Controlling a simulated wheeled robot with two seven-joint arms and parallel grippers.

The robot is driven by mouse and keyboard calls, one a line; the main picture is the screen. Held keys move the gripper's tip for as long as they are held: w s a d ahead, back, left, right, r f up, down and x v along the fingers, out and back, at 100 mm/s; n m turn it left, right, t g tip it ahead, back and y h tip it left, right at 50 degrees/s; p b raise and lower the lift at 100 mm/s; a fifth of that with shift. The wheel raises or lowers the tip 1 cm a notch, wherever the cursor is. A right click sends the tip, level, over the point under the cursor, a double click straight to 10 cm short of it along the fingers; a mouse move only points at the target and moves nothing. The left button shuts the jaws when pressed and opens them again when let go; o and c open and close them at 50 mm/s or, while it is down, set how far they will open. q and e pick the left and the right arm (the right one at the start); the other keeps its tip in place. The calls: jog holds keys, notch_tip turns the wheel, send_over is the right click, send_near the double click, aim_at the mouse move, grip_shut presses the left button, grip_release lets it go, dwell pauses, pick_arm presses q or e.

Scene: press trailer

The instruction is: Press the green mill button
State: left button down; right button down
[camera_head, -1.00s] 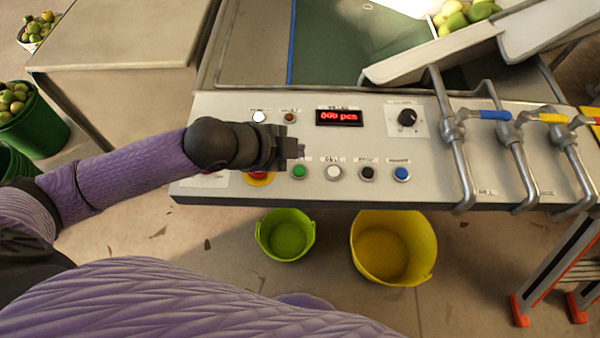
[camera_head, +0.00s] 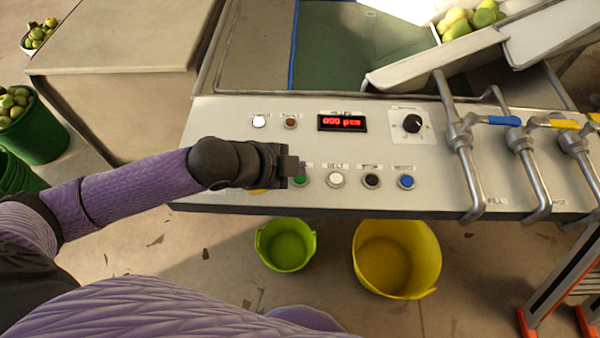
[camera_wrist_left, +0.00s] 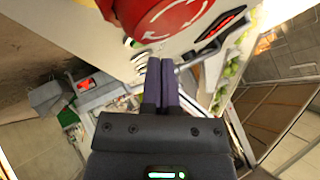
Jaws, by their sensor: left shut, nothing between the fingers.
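The green button (camera_head: 300,181) is at the left end of the lower button row on the pale control panel (camera_head: 230,110). Its upper left part is hidden behind my left gripper (camera_head: 298,166). The gripper is shut and empty, with its fingertips over or right beside the button's upper edge. I cannot tell whether they touch it. In the left wrist view the closed fingers (camera_wrist_left: 159,75) point toward the panel. A large red emergency button (camera_wrist_left: 168,15) is close to them there. In the head view my gripper hides it except for some yellow rim.
White (camera_head: 336,180), black (camera_head: 372,181) and blue (camera_head: 406,182) buttons continue the row. A red display (camera_head: 342,122) and a black knob (camera_head: 412,123) sit above. Pipes with valve levers (camera_head: 497,121) stand at the right. Green (camera_head: 286,244) and yellow (camera_head: 396,258) buckets stand below.

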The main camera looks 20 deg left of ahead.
jog(key=shift+s, duration=0.2)
jog(key=shift+s+d+r, duration=0.1)
jog(key=shift+s+d, duration=0.2)
jog(key=shift+d, duration=0.25)
jog(key=shift+w, duration=0.15)
jog(key=shift+w+a, duration=0.35)
jog(key=shift+a, duration=0.2)
pick_arm(q)
jog(key=shift+f, duration=0.15)
